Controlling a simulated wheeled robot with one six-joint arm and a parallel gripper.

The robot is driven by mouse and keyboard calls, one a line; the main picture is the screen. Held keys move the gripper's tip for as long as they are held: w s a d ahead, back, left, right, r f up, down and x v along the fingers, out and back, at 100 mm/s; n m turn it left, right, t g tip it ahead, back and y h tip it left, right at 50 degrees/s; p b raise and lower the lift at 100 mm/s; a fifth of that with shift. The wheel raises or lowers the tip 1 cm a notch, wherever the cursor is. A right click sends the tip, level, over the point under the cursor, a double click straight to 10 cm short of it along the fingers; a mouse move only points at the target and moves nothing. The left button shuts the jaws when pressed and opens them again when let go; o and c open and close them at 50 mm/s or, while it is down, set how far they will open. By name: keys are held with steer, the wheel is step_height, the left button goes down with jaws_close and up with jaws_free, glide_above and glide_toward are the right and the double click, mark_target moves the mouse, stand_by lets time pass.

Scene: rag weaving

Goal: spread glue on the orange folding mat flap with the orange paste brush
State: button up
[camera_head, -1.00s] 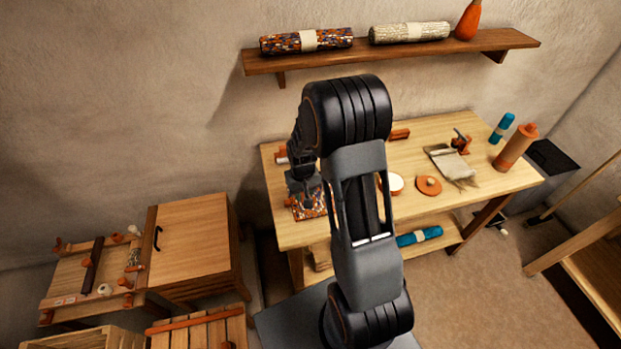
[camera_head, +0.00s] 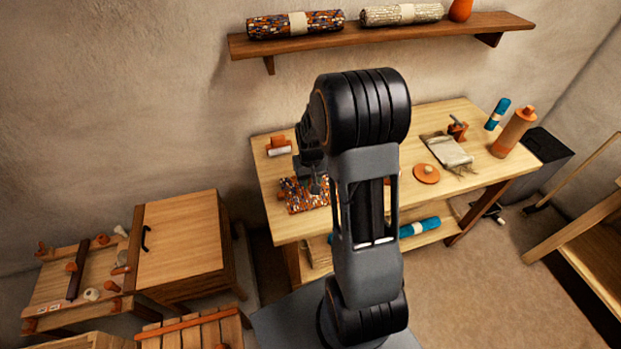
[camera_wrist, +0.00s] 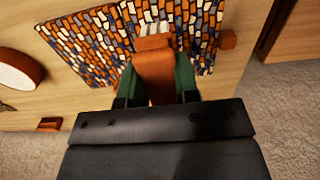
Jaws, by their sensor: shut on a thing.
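My gripper (camera_wrist: 160,80) is shut on the orange paste brush (camera_wrist: 153,72), with a green finger on each side of it. The brush's pale bristles (camera_wrist: 157,28) lie over the patterned orange, blue and white mat (camera_wrist: 95,40); whether they touch it I cannot tell. In the head view the mat (camera_head: 297,200) lies at the bench's left end and my gripper (camera_head: 316,182) is over it, partly hiding it. The brush cannot be made out there. I cannot tell the flap apart from the rest of the mat.
A round orange-rimmed pot (camera_wrist: 18,68) stands left of the mat in the wrist view. An orange block (camera_wrist: 228,40) sits at the mat's right edge.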

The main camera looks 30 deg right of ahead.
step_height(320, 180, down, 5)
steer(key=b, duration=0.3)
steer(key=shift+r, duration=0.15)
steer(key=w, duration=0.2)
steer(key=w+d+r, duration=0.1)
steer(key=w, duration=0.1)
steer(key=shift+w+p, duration=0.1)
steer(key=shift+p, duration=0.3)
steer(key=shift+w+d, duration=0.15)
steer(key=shift+w, duration=1)
steer(key=shift+s, duration=0.15)
steer(key=shift+s+a, duration=0.15)
steer(key=shift+s, duration=0.6)
steer(key=shift+s+a, duration=0.15)
steer(key=shift+s, duration=0.6)
steer(key=shift+f+b, duration=0.55)
steer(key=shift+f, duration=0.1)
steer(key=shift+s, duration=0.15)
steer(key=shift+s+a, duration=0.2)
steer(key=shift+s, duration=0.6)
steer(key=shift+s+a, duration=0.15)
steer(key=shift+s, duration=0.6)
